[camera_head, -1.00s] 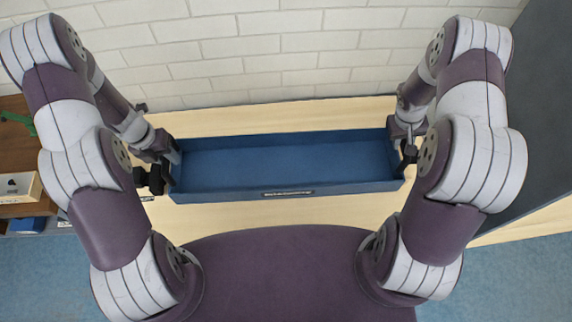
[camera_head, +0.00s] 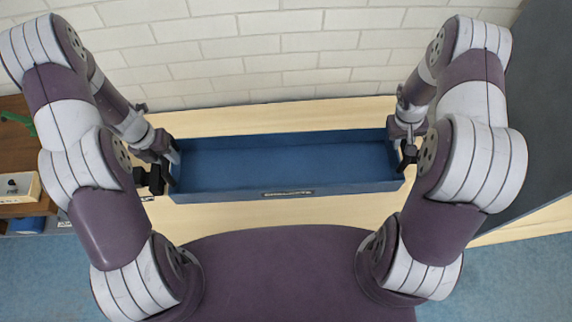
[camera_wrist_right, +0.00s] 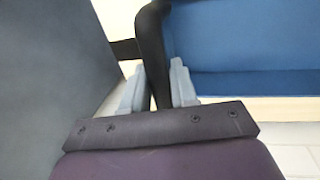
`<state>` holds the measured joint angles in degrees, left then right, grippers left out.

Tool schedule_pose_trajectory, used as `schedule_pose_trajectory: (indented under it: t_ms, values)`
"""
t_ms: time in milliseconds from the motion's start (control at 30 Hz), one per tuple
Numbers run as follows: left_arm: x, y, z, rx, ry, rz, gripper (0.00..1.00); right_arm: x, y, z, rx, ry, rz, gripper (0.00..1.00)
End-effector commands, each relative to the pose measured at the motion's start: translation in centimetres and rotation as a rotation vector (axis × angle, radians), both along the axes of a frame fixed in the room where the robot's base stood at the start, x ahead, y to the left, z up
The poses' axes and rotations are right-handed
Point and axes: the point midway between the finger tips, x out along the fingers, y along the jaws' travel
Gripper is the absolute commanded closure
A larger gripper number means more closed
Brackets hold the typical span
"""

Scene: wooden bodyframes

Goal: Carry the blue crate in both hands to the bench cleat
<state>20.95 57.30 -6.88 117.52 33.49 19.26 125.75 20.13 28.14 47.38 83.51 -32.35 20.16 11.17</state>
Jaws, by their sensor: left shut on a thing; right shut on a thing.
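The blue crate (camera_head: 285,194) is a long, open, shallow box with a label on its near side, and it looks empty. It is in the middle of the head view, level, over the pale wooden bench (camera_head: 290,212). I cannot tell whether it touches the bench. My left gripper (camera_head: 170,167) is shut on its left end. My right gripper (camera_head: 402,150) is shut on its right end. In the right wrist view, the right fingers (camera_wrist_right: 158,88) close around a black handle (camera_wrist_right: 151,45) beside the crate's blue wall (camera_wrist_right: 240,83). I cannot make out the bench cleat.
A white brick wall (camera_head: 270,60) stands behind the bench. A dark grey panel (camera_head: 525,120) rises at the right, close to my right arm. At the left, a brown wooden surface (camera_head: 15,150) holds a small pale box (camera_head: 20,187) and a green object (camera_head: 18,119).

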Motion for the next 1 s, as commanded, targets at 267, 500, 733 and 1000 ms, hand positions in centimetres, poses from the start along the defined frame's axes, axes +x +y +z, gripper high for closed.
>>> schedule_pose_trajectory:
  t_ms: [267,500,733,1000]
  values:
    - [0.0,0.0,0.1,0.0,-0.001,0.0,1.0,0.0,0.0,0.0,0.0,-0.001,0.0,1.0]
    - [0.1,0.0,1.4,0.001,-0.002,0.0,1.0,0.1,0.0,1.4,-0.001,-0.003,0.001,1.0]
    - [0.1,0.0,4.7,0.0,-0.002,0.0,1.0,0.1,0.0,4.7,-0.001,-0.002,0.0,1.0]
    - [0.0,0.0,5.1,0.0,-0.001,0.0,1.0,0.1,0.0,5.1,-0.001,-0.002,0.0,1.0]
